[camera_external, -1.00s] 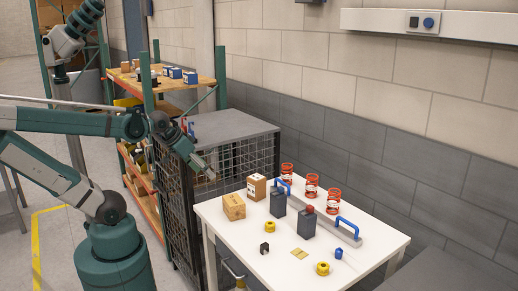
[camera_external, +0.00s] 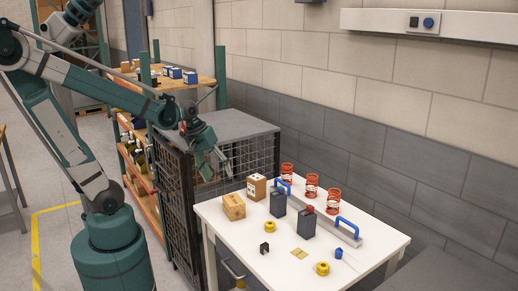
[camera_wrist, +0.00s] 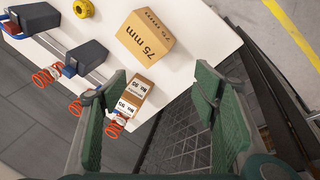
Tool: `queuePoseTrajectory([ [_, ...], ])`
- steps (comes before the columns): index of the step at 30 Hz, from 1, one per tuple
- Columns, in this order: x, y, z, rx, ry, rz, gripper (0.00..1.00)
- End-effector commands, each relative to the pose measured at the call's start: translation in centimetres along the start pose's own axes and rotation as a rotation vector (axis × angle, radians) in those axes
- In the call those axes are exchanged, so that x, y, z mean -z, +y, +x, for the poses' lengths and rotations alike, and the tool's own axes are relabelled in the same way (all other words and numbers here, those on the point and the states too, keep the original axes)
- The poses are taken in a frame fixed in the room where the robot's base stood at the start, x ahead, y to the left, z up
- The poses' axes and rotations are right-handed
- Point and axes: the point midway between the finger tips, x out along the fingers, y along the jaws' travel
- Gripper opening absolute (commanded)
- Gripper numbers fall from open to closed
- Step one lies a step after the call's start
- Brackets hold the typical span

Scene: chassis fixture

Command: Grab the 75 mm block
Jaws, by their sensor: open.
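The 75 mm block is a light brown box (camera_external: 232,207) near the left corner of the white table (camera_external: 235,236). In the wrist view the block (camera_wrist: 147,38) shows "75 mm" on two faces, and it lies beyond the fingertips at top centre. My gripper (camera_external: 217,172) hangs above and to the left of the block, near the cage, apart from it. In the wrist view its green fingers (camera_wrist: 160,80) are spread wide with nothing between them in grip. A second brown box with white labels (camera_external: 256,186) stands behind the block; it also shows in the wrist view (camera_wrist: 132,97).
A dark mesh cage (camera_external: 235,125) stands left of and behind the table. Two dark canisters (camera_external: 278,203), red springs (camera_external: 310,186), a grey bar with blue handles (camera_external: 348,227), yellow rings (camera_external: 322,268) and small parts occupy the table. Its front left is fairly clear.

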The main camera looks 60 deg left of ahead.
Motion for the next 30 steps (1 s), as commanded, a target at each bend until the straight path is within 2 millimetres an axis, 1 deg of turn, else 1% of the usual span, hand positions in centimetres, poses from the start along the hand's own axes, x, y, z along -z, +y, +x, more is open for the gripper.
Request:
queuePoseTrajectory([
  [3,0.3,0.6,0.4,0.007,-0.041,-0.081,0.60],
  [15,0.5,2.2,2.6,0.047,-0.183,-0.358,0.60],
  [30,0.3,3.6,5.5,0.144,-0.349,-0.685,0.60],
])
